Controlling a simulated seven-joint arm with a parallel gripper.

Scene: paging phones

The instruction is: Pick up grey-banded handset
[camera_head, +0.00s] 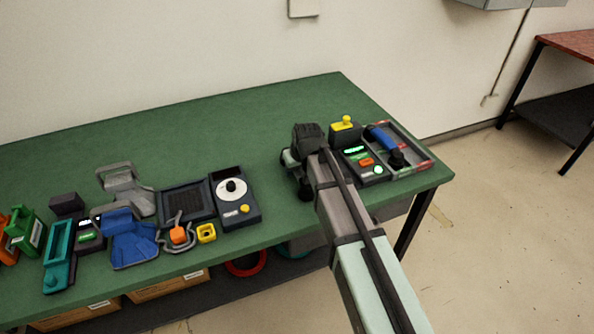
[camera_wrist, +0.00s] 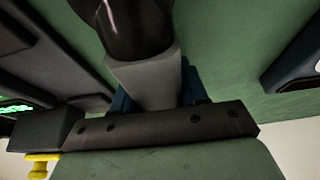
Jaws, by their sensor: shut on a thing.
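My gripper (camera_head: 304,168) is low over the right part of the green table, just left of the device with the green display. It is shut on the grey-banded handset. In the wrist view the handset (camera_wrist: 146,82) shows close up as a glossy black end with a grey band, with dark blue parts at both sides of the band. In the head view my gripper and arm hide most of the handset. I cannot tell whether it is clear of the surface under it.
The device with the green display (camera_head: 365,165), a yellow-knobbed box (camera_head: 345,130) and a tray (camera_head: 424,159) with a blue handset (camera_head: 382,137) stand close on the right. A white-dial device (camera_head: 235,200) and several other items line the left. The table's back middle is clear.

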